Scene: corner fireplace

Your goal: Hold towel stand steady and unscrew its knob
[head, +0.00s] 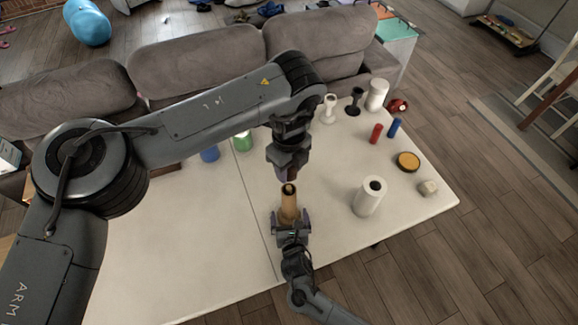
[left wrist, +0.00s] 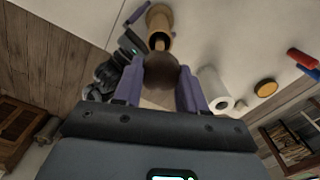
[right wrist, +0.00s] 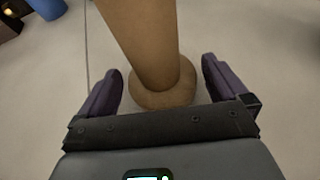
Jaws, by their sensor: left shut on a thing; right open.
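The wooden towel stand (head: 289,207) is upright near the front of the pale table. Its post (right wrist: 143,40) and round base (right wrist: 165,92) show in the right wrist view. My left gripper (head: 288,174) points down just above the stand's top. It is shut on the dark brown round knob (left wrist: 161,70), seen between its purple fingers in the left wrist view. Whether the knob touches the post is unclear. My right gripper (head: 291,224) is open low at the stand, its fingers on either side of the post with gaps visible.
A white paper roll (head: 367,199) stands right of the stand. A yellow-topped round thing (head: 408,161), a red cylinder (head: 376,133) and a blue cylinder (head: 394,127) lie farther right. Blue (head: 210,154) and green (head: 243,142) things stand behind my left arm. The table's left front is clear.

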